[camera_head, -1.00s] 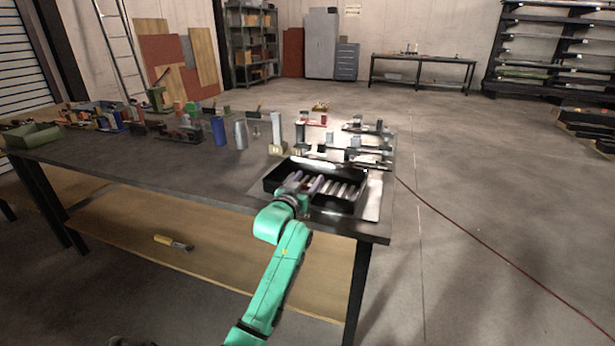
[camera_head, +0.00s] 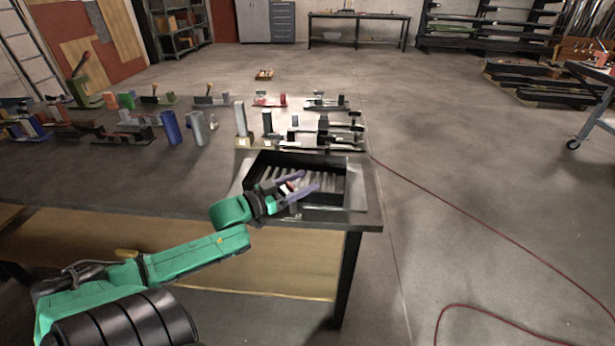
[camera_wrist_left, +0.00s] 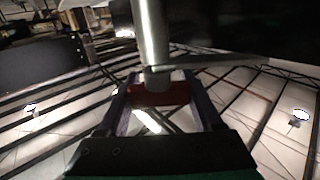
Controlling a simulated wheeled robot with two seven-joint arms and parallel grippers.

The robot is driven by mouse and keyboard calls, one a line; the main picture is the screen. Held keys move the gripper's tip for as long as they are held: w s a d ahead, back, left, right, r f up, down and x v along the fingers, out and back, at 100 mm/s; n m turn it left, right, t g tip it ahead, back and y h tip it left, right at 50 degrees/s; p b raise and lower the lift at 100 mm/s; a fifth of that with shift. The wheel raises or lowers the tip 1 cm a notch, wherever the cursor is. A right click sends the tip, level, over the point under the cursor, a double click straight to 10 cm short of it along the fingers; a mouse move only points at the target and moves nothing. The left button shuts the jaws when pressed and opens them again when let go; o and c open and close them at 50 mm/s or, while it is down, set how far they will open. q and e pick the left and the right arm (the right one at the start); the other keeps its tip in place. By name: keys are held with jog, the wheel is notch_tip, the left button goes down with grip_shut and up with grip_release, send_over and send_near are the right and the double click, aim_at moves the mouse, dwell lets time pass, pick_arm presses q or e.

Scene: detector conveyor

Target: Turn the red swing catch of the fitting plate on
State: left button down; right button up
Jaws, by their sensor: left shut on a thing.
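My left gripper (camera_head: 309,181) reaches over the black tray (camera_head: 346,185) near the table's right front corner. Its two purple-grey fingers stand apart with something small and reddish between them. In the left wrist view the gripper (camera_wrist_left: 160,92) is shut on a dark red piece (camera_wrist_left: 165,95), which looks like the red swing catch. A grey metal cylinder (camera_wrist_left: 152,40) stands directly behind the red piece. The fitting plate cannot be told apart clearly, and the catch's angle is hard to read. My right gripper is not in view.
The tray holds several grey bars. Behind it, several small fixtures (camera_head: 325,138) and a red piece (camera_head: 270,101) stand on the table. A blue cylinder (camera_head: 171,127) and a silver cylinder (camera_head: 196,129) stand to the left. The table (camera_head: 110,180) is clear left of the tray.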

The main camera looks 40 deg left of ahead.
aim_at(290, 186)
pick_arm(q)
jog(key=shift+s+d+m+g+h, duration=0.1)
jog(key=shift+d+m+g+h, duration=0.15)
jog(key=shift+m+g+h, duration=0.65)
jog(key=shift+t+h, duration=0.3)
jog(key=shift+h, duration=0.2)
jog(key=shift+c, duration=0.2)
grip_release()
jog(key=shift+s+a+p, duration=0.2)
jog(key=shift+s+p, duration=0.1)
jog(key=shift+s, duration=0.1)
jog(key=p+v, duration=0.2)
jog(key=v, duration=0.3)
jog(key=shift+s+a+r, duration=0.1)
jog(key=shift+s, duration=0.05)
jog(key=p+v, duration=0.1)
jog(key=v, duration=0.7)
